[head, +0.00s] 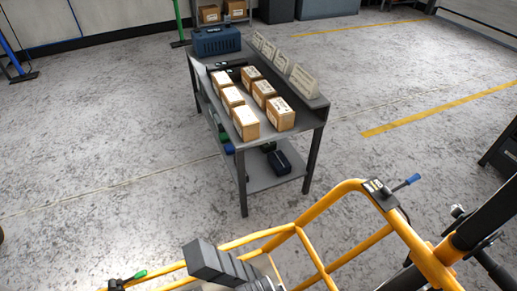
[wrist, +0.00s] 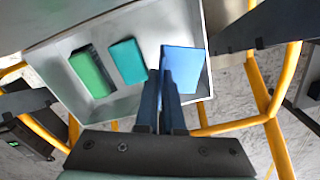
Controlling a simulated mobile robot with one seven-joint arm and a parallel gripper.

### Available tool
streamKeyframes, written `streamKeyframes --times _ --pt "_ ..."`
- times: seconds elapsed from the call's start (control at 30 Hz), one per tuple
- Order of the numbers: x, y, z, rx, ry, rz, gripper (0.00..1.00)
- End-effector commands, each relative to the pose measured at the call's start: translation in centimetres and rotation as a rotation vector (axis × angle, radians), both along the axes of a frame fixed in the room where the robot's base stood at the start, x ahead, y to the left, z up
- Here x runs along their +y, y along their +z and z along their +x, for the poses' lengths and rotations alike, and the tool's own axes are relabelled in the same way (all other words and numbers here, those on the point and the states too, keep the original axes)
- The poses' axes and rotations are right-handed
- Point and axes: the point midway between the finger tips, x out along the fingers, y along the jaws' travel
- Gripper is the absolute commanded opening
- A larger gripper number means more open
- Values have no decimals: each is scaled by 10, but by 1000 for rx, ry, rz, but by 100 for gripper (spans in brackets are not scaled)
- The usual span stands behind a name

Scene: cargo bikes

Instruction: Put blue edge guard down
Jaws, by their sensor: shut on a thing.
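In the wrist view, the blue edge guard (wrist: 184,70) is a light blue flat piece at the tips of my gripper (wrist: 166,52). My gripper is shut on it, and the dark fingers hide its left edge. The guard is over the right part of a pale open box (wrist: 170,22); I cannot tell whether it touches the box floor. A teal piece (wrist: 128,62) and a green piece (wrist: 92,72) lie in the box to its left. In the head view, I cannot make out the guard or the fingertips.
Yellow cargo-bike tubes (head: 313,252) surround the work area at the bottom of the head view. A blue-tipped lever (head: 408,183) sticks out at the right. Beyond stands a grey metal table with several cartons (head: 245,122) and a blue case (head: 216,41). The surrounding floor is mostly clear.

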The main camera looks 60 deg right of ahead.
Motion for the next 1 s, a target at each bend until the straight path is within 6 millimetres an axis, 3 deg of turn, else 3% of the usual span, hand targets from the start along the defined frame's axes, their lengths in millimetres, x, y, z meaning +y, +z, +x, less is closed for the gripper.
streamKeyframes --times 0.03,0.1,0.3,0.53,0.77,1.0 --pt "0 -21 -1 3 0 2 0" --pt "0 -40 -1 3 0 2 0" --pt "0 -75 0 0 0 0 0" --pt "0 -89 0 -1 0 -1 0" --pt "0 -125 0 0 0 0 0" --pt "0 -125 0 -1 0 -1 0"
